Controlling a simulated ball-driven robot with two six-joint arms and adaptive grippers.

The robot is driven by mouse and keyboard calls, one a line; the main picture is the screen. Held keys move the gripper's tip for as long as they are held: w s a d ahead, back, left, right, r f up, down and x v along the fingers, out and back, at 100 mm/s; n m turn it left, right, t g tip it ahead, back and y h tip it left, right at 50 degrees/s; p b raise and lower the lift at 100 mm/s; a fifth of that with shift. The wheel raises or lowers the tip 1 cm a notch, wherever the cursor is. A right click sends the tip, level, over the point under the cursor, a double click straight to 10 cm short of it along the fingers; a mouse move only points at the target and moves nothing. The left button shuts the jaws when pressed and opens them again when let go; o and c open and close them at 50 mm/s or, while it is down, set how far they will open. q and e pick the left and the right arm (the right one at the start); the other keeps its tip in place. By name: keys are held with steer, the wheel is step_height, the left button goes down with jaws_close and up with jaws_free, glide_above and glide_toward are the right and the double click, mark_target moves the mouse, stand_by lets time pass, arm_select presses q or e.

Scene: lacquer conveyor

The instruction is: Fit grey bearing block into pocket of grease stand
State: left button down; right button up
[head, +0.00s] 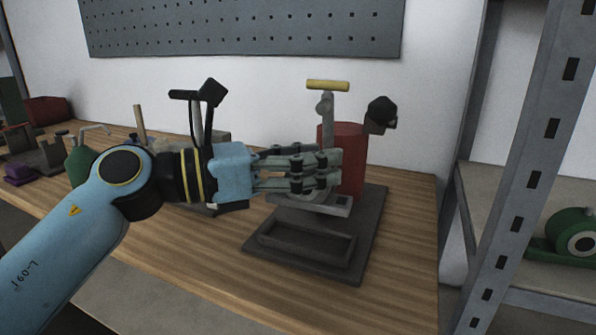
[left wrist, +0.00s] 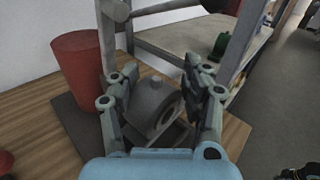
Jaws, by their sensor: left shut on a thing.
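The grey bearing block (head: 322,203) has a flat base and a round bore, and my left gripper (head: 322,168) is shut on it. In the left wrist view the block (left wrist: 152,103) sits between the two fingers of the gripper (left wrist: 162,90). The grease stand has a dark base plate (head: 374,222), a red drum (head: 352,178) at its back and a raised rectangular pocket (head: 310,258) at its front. The pocket looks empty. The block is held above the plate, just behind and over the pocket's back wall, apart from it. Fingers hide part of the block.
A post with a yellow handle (head: 328,85) and a black knob (head: 381,112) rise at the stand's back. A green can (head: 80,165) and other tools stand left on the wooden bench (head: 185,235). A metal shelf upright (head: 520,165) is at right.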

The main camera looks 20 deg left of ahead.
mark_target(326, 202)
arm_select(q)
steer(key=shift+w+a+r+g, duration=0.1)
steer(key=shift+w+g, duration=0.1)
steer(key=shift+g, duration=0.1)
steer(key=shift+a+r+h, duration=0.1)
steer(key=shift+h, duration=0.2)
steer(key=shift+s+r+m, duration=0.1)
steer(key=shift+s+m, duration=0.05)
steer(key=shift+m, duration=0.15)
steer(key=shift+r+g+p, duration=0.15)
steer(key=shift+g+p, duration=0.15)
steer(key=shift+f+b, duration=0.6)
steer(key=shift+f, duration=0.2)
steer(key=shift+f+b, duration=0.3)
steer(key=shift+f, duration=0.05)
steer(key=shift+f+b, duration=0.75)
steer(key=shift+f, duration=0.15)
steer(key=shift+f+b, duration=0.55)
steer(key=shift+f, duration=0.1)
arm_select(e)
steer(key=shift+g, duration=0.3)
steer(key=s+f, duration=0.3)
steer(key=f, duration=0.1)
steer(key=shift+a, duration=0.35)
